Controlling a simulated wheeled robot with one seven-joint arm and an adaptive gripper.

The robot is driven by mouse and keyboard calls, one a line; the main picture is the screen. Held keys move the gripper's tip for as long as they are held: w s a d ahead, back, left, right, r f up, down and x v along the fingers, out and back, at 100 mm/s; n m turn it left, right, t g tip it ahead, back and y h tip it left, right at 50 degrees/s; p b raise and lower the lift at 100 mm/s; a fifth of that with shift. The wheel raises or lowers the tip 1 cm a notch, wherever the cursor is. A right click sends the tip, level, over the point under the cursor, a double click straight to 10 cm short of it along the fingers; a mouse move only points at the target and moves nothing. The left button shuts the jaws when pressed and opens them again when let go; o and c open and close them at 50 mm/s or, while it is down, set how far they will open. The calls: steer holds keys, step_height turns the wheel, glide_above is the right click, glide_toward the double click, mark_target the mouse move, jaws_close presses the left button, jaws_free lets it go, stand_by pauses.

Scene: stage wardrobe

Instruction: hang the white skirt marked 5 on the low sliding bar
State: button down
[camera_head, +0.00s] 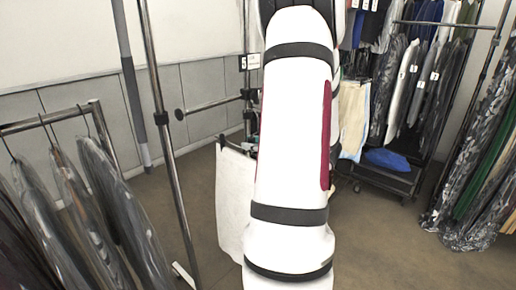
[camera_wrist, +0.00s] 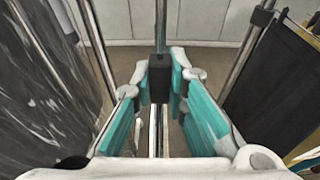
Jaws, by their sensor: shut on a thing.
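A white skirt (camera_head: 234,200) hangs upright just left of my white arm in the head view, with its right side behind the arm. No number is readable on it. The low bar (camera_head: 212,105) runs left from a dark upright behind the skirt, ending in a round black knob. It is above the skirt's top edge and looks empty.
A sign (camera_head: 243,63) reading 5 is above the low bar. A chrome post (camera_head: 168,140) stands to its left. Dark plastic-covered garments (camera_head: 120,215) hang at the left. A loaded clothes rack (camera_head: 445,24) and blue cloth (camera_head: 387,160) are at the right.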

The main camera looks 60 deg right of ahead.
mark_target(219, 138)
steer(key=shift+w+d, duration=0.65)
steer(key=shift+w, duration=1.9)
steer(key=shift+w+d, duration=0.6)
steer(key=shift+w, duration=2)
steer(key=shift+w+d, duration=0.65)
steer(key=shift+w, duration=1.9)
steer(key=shift+r+b, duration=0.2)
steer(key=shift+b, duration=0.1)
steer(key=w+d+b, duration=0.1)
steer(key=w+b, duration=0.1)
steer(key=w, duration=0.5)
steer(key=shift+d+b, duration=0.3)
steer(key=shift+d, duration=0.05)
steer(key=shift+w, duration=0.1)
steer(key=shift+f+b, duration=0.25)
steer(key=shift+b, duration=0.25)
steer(key=shift+f+b, duration=0.3)
steer(key=shift+f+b, duration=1.1)
steer(key=shift+f, duration=0.05)
